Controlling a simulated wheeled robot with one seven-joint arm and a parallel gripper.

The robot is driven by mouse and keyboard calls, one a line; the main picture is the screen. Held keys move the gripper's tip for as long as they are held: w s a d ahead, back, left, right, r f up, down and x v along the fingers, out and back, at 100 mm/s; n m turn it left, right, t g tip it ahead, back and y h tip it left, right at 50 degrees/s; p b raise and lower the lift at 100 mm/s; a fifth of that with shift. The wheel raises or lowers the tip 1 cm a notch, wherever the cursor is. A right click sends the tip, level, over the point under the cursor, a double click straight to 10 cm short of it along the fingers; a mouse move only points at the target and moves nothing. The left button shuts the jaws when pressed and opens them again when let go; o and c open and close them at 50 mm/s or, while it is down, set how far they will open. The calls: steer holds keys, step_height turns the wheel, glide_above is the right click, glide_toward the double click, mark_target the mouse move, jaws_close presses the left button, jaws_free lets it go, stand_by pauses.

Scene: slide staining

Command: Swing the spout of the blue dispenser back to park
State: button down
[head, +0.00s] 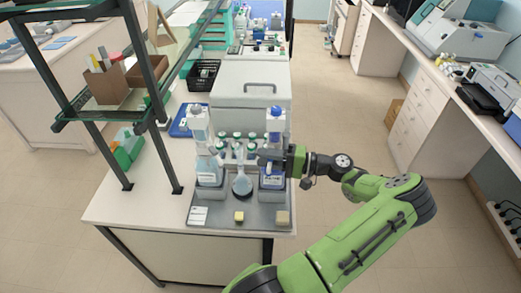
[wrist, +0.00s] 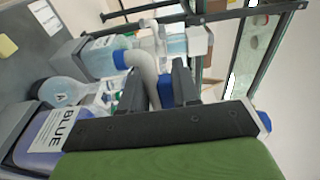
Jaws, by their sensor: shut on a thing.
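The blue dispenser (head: 273,176) stands at the right of the grey tray, with a blue cap on top. In the wrist view its bottle, labelled BLUE (wrist: 52,134), lies sideways at the lower left. Its pale curved spout (wrist: 143,68) ends in a blue tip that points down, on the side toward the other dispenser. My gripper (head: 268,157) is at the dispenser's upper part, coming from the right. In the wrist view my gripper (wrist: 158,88) is shut on the spout, which passes between its dark fingers. The exact contact is partly hidden.
A round flask (head: 242,184) stands between the blue dispenser and a second dispenser (head: 207,165) with pale liquid. Several green-capped bottles (head: 237,140) stand behind. A grey lidded box (head: 250,92) is farther back. A dark shelf frame (head: 156,85) rises at left. The floor at right is clear.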

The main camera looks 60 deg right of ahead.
steer(key=shift+s+d+r+n+g+y, duration=0.1)
steer(key=shift+s+n+g+y, duration=0.25)
steer(key=shift+y, duration=0.25)
steer(key=shift+s+d+n+g+y, duration=0.1)
steer(key=shift+s+n+g+y, duration=0.1)
steer(key=shift+n+y, duration=0.35)
steer(key=c, duration=1)
jaws_free()
steer(key=shift+a, duration=0.15)
steer(key=shift+o, duration=0.2)
steer(key=b+v, duration=0.2)
steer(key=v, duration=1.4)
steer(key=shift+w, duration=0.1)
